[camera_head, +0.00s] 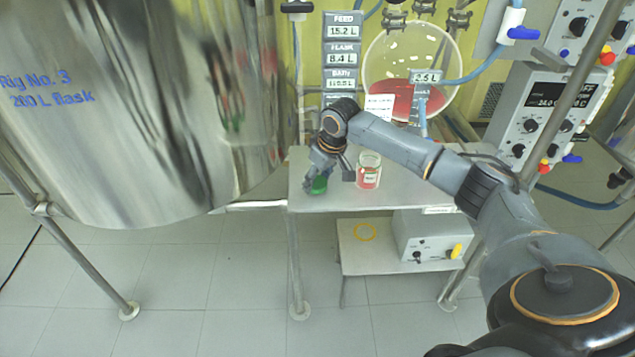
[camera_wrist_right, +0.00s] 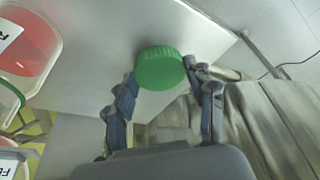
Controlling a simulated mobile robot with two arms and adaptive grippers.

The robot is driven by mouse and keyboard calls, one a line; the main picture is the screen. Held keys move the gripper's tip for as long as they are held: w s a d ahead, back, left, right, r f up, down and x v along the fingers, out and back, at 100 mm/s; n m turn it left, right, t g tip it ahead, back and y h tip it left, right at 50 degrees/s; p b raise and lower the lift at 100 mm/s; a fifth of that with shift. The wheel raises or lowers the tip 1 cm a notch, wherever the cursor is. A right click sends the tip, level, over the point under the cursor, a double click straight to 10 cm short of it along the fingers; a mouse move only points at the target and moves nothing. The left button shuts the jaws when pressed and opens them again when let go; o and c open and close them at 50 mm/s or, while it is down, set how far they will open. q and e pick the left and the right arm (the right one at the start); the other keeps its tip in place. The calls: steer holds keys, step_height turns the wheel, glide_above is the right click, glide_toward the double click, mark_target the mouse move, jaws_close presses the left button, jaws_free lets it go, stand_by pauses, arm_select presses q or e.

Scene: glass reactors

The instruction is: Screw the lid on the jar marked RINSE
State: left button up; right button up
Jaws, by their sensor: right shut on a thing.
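The green lid (camera_head: 320,185) is at the left end of the small metal table, under my right gripper (camera_head: 328,172). In the right wrist view the lid (camera_wrist_right: 160,69) sits between the two fingertips, and the right gripper (camera_wrist_right: 163,85) is shut on it. I cannot tell whether the lid touches the table. An open glass jar (camera_head: 368,170) with red contents and a white label stands upright on the table, just right of the gripper. Its label is too small to read here. In the right wrist view a labelled jar with red contents (camera_wrist_right: 28,45) shows at the upper left. My left gripper is not seen.
A large steel vessel (camera_head: 140,110) fills the left side. Behind the table (camera_head: 415,190) are stacked display boxes (camera_head: 341,58) and a round flask with red liquid (camera_head: 405,70). A control box (camera_head: 540,115) stands at the right. The table is bare right of the jar.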

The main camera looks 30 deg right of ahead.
steer(key=s+a+r, duration=0.2)
steer(key=s+r, duration=0.4)
steer(key=s+a+r, duration=0.2)
steer(key=s+r, duration=0.4)
steer(key=s, duration=0.1)
steer(key=shift+s+a+b, duration=0.15)
steer(key=shift+a+b, duration=0.15)
steer(key=shift+b, duration=0.1)
